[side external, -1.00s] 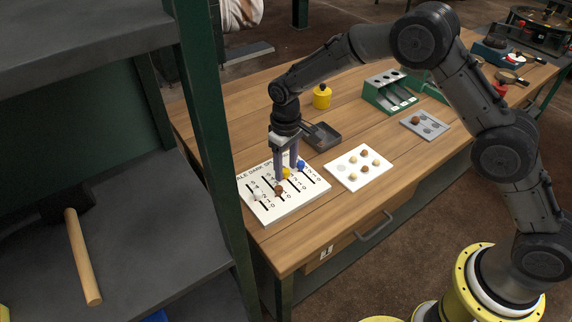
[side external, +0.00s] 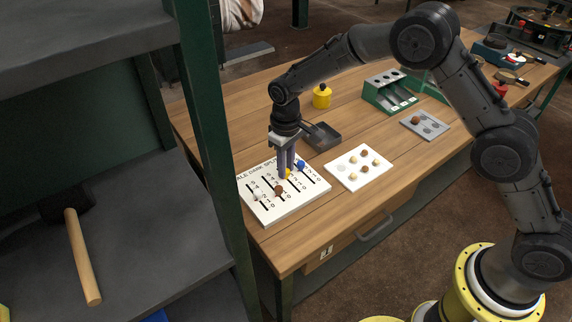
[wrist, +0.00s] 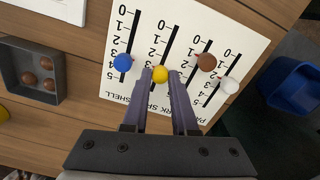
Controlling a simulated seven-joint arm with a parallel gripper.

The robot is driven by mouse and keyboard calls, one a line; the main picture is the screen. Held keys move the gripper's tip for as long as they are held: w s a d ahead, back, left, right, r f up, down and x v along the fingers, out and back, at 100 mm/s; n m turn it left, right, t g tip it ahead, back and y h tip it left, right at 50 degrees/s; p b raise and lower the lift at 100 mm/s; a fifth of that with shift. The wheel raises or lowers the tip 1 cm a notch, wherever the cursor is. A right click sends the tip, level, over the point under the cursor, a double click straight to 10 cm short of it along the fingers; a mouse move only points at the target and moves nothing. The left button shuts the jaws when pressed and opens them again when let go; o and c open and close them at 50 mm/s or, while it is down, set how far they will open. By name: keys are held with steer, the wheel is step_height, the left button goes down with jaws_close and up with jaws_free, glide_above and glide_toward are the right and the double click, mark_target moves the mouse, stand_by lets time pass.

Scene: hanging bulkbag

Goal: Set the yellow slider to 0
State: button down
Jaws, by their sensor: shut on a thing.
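The white slider board (side external: 262,207) lies flat near the front left of the table; it also shows in the wrist view (wrist: 190,25). It has several black slots with number scales. The yellow slider knob (wrist: 160,74) sits in its slot below the printed 2, towards the high-number end; its exact value is hidden by my fingers. In the side view the yellow knob (side external: 286,174) shows under the fingertips. My gripper (wrist: 159,80) points down and is shut on the yellow knob, one finger on each side.
The blue knob (wrist: 122,62) is close beside the left finger. The brown knob (wrist: 206,62) and white knob (wrist: 229,84) are to the right. A dark tray (side external: 322,137) and a white card with balls (side external: 345,178) lie nearby. The slot above the yellow knob is clear.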

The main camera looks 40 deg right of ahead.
mark_target(300, 192)
stand_by(0.8)
steer(key=shift+s, duration=2.95)
steer(key=c, duration=0.7)
jaws_free()
step_height(300, 192, up, 14)
